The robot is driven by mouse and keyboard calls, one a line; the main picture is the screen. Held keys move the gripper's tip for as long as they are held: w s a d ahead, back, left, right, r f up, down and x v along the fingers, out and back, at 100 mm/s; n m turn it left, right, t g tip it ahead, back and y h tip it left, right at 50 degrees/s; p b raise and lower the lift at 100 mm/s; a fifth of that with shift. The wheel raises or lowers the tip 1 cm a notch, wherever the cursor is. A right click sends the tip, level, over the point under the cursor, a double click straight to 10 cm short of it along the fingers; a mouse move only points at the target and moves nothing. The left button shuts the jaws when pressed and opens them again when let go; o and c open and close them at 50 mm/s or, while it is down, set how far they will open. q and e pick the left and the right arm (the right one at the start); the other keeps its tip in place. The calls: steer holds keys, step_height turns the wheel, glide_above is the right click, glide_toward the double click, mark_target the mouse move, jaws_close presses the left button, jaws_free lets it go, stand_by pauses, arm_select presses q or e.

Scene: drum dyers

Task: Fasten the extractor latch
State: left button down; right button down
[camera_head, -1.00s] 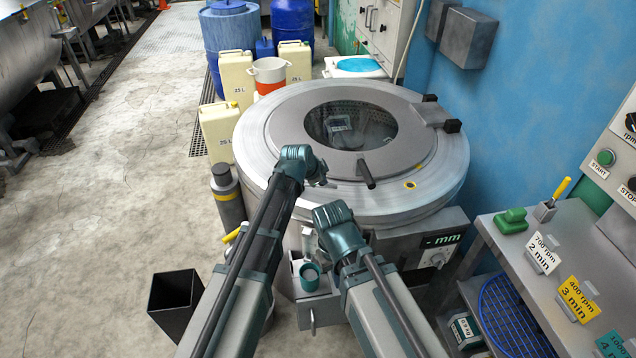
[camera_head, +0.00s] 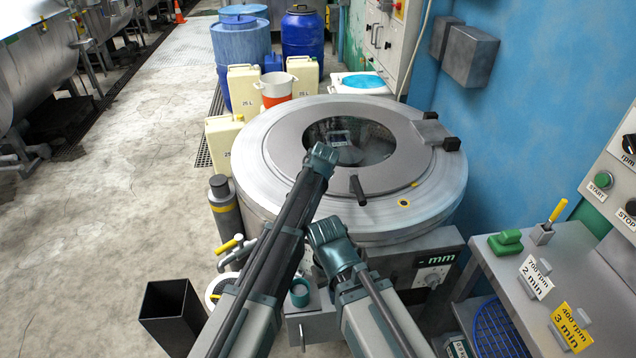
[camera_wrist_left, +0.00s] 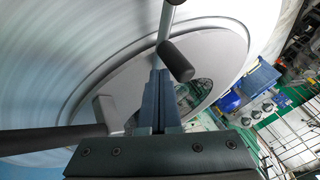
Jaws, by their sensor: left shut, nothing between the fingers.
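The extractor is a round steel drum (camera_head: 250,180) with a closed grey lid (camera_head: 290,130) and a dark window (camera_head: 340,145). A dark-gripped handle (camera_head: 357,188) stands at the lid's front; I cannot tell whether it is the latch. In the left wrist view, a metal rod with a dark knob (camera_wrist_left: 176,62) is close by the fingertips; contact cannot be told. My left gripper (camera_wrist_left: 157,78) is shut and empty; in the head view its wrist is over the lid, left of the handle. My right gripper (camera_head: 330,235) is in front of the drum, its fingers hidden.
A control box with a display (camera_head: 437,262) is at the drum's front right. A bench with number cards (camera_head: 537,278) stands at the right. A black bin (camera_head: 170,312) and a grey cylinder (camera_head: 222,205) stand at the left. Jerrycans (camera_head: 243,90) are behind. The left floor is clear.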

arm_select(q)
steer(key=shift+w+a, duration=0.25)
steer(key=shift+w, duration=0.3)
steer(key=shift+w+a, duration=0.2)
steer(key=shift+w, duration=0.3)
steer(key=shift+w+a, duration=0.1)
